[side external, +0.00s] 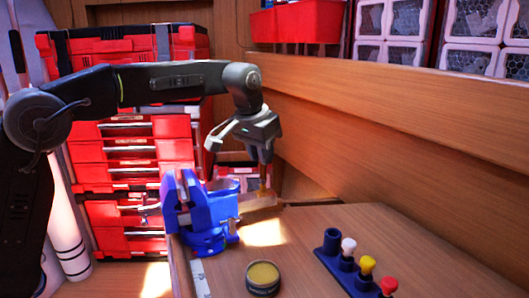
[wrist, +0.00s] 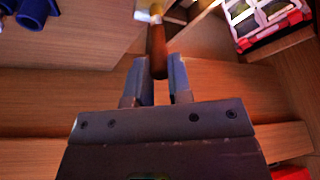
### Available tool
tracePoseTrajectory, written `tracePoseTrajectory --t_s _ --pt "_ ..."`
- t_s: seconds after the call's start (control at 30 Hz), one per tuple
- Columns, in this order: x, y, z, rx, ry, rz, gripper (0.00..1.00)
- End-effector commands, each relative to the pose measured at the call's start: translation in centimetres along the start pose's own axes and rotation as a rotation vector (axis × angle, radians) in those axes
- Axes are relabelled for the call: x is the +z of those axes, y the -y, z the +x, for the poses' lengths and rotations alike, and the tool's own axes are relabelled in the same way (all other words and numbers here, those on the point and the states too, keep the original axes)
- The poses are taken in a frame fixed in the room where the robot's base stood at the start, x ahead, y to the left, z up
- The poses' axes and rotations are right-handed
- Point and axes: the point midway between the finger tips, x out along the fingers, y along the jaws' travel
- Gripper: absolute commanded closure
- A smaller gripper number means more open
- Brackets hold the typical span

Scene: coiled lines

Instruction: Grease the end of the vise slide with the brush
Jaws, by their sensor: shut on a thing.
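The blue vise (side external: 207,222) stands at the left edge of the bench, its jaws facing left. My gripper (side external: 264,163) is above and to the right of it, shut on the brush (side external: 263,187), which points down. In the wrist view the brush's brown handle (wrist: 157,48) sits between my gripper's fingers (wrist: 160,80), with a yellowish ferrule and pale tip beyond. The brush's lower end is near a tan block-like shape (side external: 260,204) beside the vise; I cannot tell whether they touch. The slide's end is not clearly visible. An open round tin of yellowish grease (side external: 263,279) stands in front.
A blue rack (side external: 333,262) holding pieces with white, yellow and red tops stands at the right; part of it shows in the wrist view (wrist: 34,12). A wooden wall (side external: 410,150) runs behind the bench. Red drawers (side external: 125,170) stand behind the vise.

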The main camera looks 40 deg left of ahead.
Motion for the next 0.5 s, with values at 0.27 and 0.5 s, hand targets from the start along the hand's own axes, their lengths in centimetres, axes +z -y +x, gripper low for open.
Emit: tracePoseTrajectory --t_s 0.27,0.5 --pt "0.08 0.05 0.01 -0.001 0.002 0.000 1.00" --pt "0.78 0.47 -0.23 -0.001 0.002 -0.001 1.00"
